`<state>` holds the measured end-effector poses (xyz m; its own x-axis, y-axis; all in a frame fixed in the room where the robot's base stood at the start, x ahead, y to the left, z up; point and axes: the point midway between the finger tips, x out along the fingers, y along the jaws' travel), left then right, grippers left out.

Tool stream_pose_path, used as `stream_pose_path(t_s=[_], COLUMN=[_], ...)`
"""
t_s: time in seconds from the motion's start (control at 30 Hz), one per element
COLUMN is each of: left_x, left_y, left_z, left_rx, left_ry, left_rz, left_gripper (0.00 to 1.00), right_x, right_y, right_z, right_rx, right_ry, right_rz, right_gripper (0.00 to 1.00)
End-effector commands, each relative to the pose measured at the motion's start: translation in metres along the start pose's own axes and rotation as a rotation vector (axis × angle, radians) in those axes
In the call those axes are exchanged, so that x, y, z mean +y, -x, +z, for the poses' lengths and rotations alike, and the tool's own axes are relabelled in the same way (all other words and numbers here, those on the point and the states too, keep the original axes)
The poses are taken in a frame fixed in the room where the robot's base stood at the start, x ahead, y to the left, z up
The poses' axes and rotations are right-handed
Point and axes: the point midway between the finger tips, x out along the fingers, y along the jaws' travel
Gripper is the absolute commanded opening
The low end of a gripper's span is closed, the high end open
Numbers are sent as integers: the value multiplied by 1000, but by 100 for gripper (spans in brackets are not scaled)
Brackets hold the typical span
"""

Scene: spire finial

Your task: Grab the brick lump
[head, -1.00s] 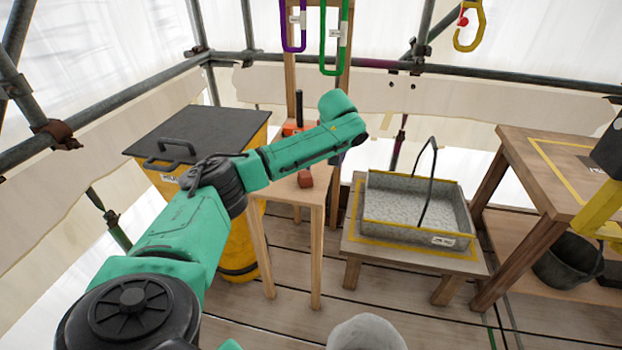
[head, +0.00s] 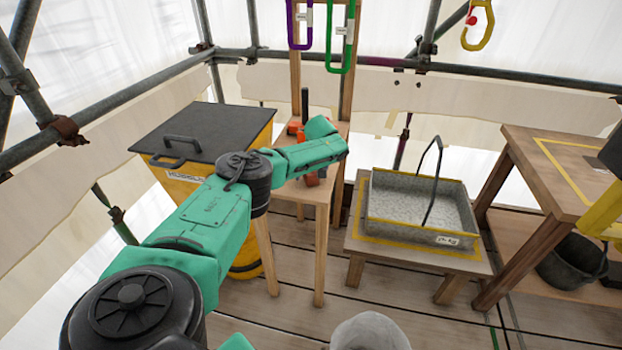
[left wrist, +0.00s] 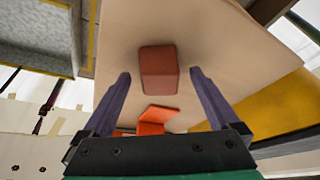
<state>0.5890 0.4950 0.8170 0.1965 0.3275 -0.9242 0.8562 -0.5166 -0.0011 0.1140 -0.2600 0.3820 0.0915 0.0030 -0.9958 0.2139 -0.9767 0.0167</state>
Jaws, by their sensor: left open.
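The brick lump (left wrist: 158,70) is a small reddish-brown block on a pale wooden stand top. In the head view a bit of it (head: 312,179) shows below my left forearm, near the stand's front edge. My left gripper (left wrist: 160,76) is open, with its two dark fingers on either side of the lump in the wrist view. Gaps show between the lump and both fingers, and I cannot tell the remaining height. In the head view my arm mostly hides this gripper. My right gripper is not in view.
An orange object (left wrist: 157,117) lies close to the lump. The stand (head: 320,235) is narrow. A yellow bin with a black lid (head: 205,130) stands left of it, and a grey tray (head: 390,233) on a low table stands right. Hooks hang above.

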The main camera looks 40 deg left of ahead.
Motion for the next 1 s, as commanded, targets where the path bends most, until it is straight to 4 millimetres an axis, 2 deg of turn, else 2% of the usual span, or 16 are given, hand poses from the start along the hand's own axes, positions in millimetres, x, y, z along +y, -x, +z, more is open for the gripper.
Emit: stream_pose_path(t_s=[0.2, 0.27, 0.4, 0.47, 0.77, 0.87, 1.0], left_x=[0, 0, 0, 0, 1, 1, 1], left_y=[-1, -1, -1, -1, 2, 10, 34], left_z=[-1, -1, 0, 0, -2, -5, -16], left_rx=[1, 1, 1, 1, 1, 0, 2], left_ry=[0, 0, 0, 0, 0, 1, 2], left_rz=[1, 1, 1, 1, 2, 4, 7], left_gripper=[95, 76, 22, 0, 0, 0, 0], right_x=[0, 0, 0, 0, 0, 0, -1], right_y=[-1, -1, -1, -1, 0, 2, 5], right_z=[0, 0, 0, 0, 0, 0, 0], right_rx=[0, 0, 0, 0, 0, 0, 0], right_ry=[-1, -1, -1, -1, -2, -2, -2], right_rz=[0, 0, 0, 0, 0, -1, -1], right_gripper=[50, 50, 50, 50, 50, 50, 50])
